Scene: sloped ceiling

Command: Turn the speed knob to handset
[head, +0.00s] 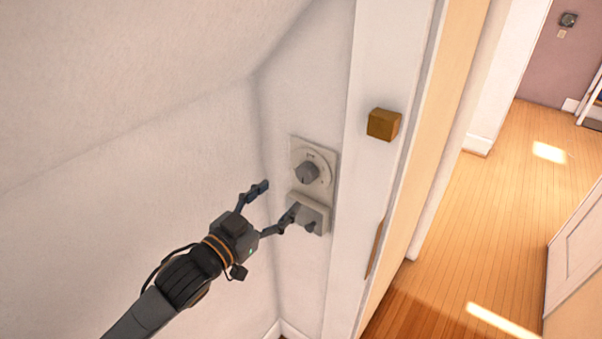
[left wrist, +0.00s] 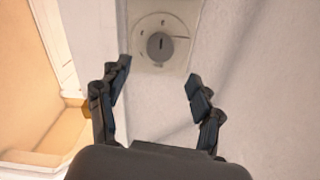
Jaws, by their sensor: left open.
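The speed knob (head: 307,172) is a round grey knob on a pale square wall plate (head: 323,151), beside the white door frame. In the left wrist view the knob (left wrist: 160,46) sits ahead of the fingers, with a dark mark on its face and small marks around its dial. The marks are too small to read. My left gripper (head: 278,202) is open and empty, apart from the knob, to its lower left in the head view. In the left wrist view the fingers (left wrist: 158,75) are spread on either side below the knob. My right gripper is not in view.
A second pale fitting (head: 309,212) sits just below the knob plate, partly behind one left finger. A wooden block (head: 383,124) sticks out from the door frame (head: 372,80). A sloped ceiling (head: 120,70) hangs above left. Open wooden floor (head: 490,215) lies at right.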

